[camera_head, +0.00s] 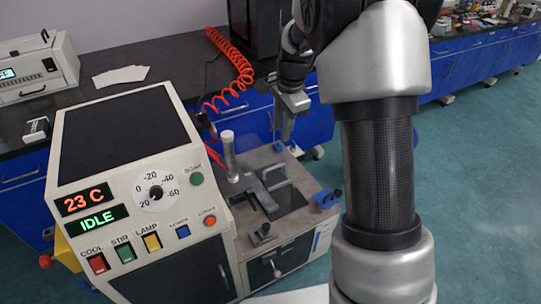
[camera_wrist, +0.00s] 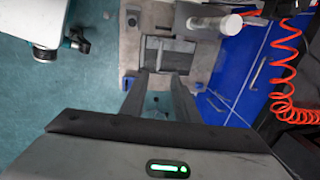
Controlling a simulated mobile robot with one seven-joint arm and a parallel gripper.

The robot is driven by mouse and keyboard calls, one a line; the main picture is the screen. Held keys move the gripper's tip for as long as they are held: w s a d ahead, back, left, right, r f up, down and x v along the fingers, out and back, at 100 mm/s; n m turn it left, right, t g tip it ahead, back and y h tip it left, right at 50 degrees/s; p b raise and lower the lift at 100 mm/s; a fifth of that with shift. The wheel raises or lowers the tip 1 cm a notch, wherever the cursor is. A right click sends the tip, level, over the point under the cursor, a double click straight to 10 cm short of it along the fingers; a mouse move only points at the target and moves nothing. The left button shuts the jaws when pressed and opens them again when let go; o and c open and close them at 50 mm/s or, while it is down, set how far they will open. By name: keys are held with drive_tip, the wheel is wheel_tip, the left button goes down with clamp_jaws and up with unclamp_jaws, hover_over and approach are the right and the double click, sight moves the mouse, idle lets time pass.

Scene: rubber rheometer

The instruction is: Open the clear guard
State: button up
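The rheometer (camera_head: 140,190) stands at the left in the head view, its display reading 23 C and IDLE. A low grey worktop (camera_head: 300,192) joins its right side and carries a dark recess with a raised grey bar frame (camera_head: 275,176). I cannot make out a clear guard; its transparent panel does not show distinctly. My gripper (camera_head: 285,138) hangs above the far side of the worktop. In the wrist view my gripper (camera_wrist: 160,78) is open with nothing between its fingers, and the grey frame (camera_wrist: 167,46) lies beyond the fingertips.
A whitish upright cylinder (camera_head: 229,155) stands on the worktop beside the rheometer. Blue knobs (camera_head: 328,198) sit at its right edge. A coiled red hose (camera_head: 232,62) hangs behind. A black bench with blue cabinets (camera_head: 310,120) runs along the back. Open floor (camera_head: 470,170) lies right.

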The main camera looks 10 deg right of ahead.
drive_tip(key=b, duration=0.4)
hover_over(275, 177)
wheel_tip(275, 177, down, 17)
drive_tip(key=shift+w+r, duration=0.1)
drive_tip(key=shift+r, duration=0.05)
clamp_jaws()
